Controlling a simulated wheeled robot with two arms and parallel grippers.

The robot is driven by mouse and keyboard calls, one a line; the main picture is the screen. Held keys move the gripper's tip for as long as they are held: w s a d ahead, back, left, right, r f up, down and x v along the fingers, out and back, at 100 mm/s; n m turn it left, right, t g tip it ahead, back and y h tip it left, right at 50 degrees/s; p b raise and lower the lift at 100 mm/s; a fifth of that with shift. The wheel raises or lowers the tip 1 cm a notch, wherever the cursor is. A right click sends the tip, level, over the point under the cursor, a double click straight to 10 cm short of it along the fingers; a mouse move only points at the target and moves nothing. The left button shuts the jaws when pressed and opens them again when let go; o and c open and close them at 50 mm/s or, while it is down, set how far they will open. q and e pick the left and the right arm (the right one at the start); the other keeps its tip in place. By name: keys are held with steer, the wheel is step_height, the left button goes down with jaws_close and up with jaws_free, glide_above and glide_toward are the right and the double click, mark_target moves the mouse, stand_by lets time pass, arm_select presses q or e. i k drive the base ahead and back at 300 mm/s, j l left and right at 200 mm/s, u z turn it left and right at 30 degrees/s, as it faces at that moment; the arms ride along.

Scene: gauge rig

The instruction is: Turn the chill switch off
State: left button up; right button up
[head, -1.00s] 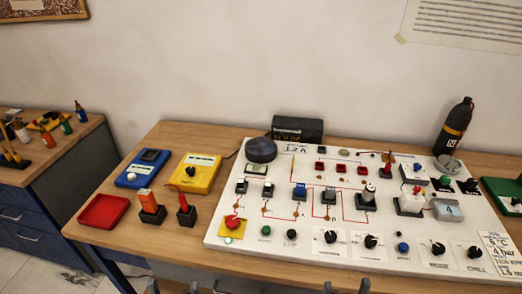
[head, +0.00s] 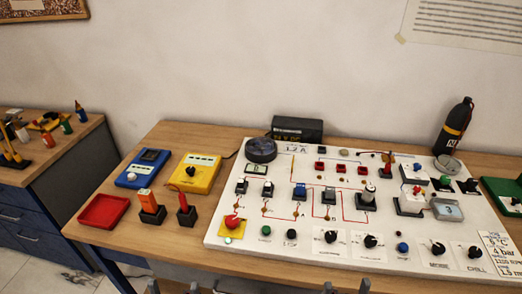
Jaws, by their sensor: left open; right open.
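The chill switch (head: 475,252) is a black rotary knob on a white plate labelled CHILL, at the lower right of the white panel (head: 222,218). Its exact pointer setting is too small to read. My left gripper (head: 172,288) shows only its fingertips at the bottom edge, open and empty, below the table's front. My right gripper (head: 345,287) also shows only its fingertips at the bottom edge, open and empty. It is well to the left of the chill switch and touches nothing.
A similar black knob (head: 437,248) sits just left of the chill switch, with a blue button (head: 402,247) beyond it. A printed readout card (head: 503,252) lies to its right. A red tray (head: 103,211), a blue meter (head: 143,168) and a yellow meter (head: 195,172) stand left of the panel.

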mark_target(475, 251)
steer(key=z, duration=1.65)
